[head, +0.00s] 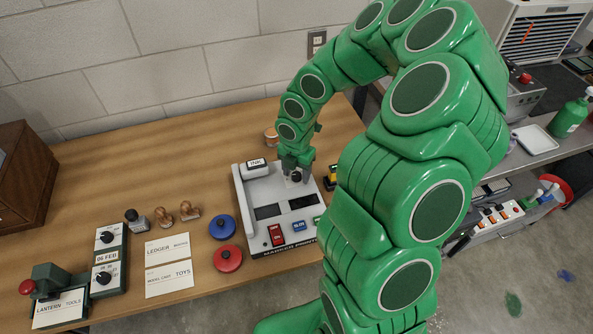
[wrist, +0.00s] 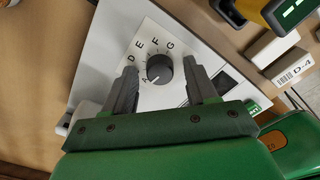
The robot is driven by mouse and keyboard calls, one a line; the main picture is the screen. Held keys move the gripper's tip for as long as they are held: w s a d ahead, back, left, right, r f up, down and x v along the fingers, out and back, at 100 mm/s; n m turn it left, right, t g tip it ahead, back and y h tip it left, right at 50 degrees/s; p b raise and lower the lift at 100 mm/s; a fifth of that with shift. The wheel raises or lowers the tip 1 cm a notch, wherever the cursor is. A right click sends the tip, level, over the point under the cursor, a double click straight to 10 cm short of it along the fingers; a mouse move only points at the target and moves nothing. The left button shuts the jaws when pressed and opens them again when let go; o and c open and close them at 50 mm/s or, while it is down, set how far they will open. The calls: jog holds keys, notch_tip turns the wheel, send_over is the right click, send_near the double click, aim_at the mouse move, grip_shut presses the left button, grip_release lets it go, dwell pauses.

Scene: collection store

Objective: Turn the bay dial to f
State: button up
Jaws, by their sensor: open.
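The bay dial is a dark round knob (wrist: 159,69) on a white panel (wrist: 110,47), with the letters D, E, F and G readable around it and an A at its lower left. A pale mark shows on the knob's lower left side; which letter it points to I cannot tell for sure. My gripper (wrist: 160,66) is open, with one finger on each side of the knob; whether they touch it is unclear. In the head view my gripper (head: 296,168) reaches down over the dial (head: 296,177) at the back of the grey marker machine (head: 250,197).
The machine has a white ink block (head: 256,163), red (head: 276,235) and blue (head: 298,226) buttons. Blue (head: 222,227) and red (head: 228,258) round pads lie to its left. A yellow-and-black object (head: 331,178) stands close on the right. Stamps and cards lie farther left.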

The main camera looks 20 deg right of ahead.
jog(key=c, duration=1.1)
jog(key=shift+o, duration=0.2)
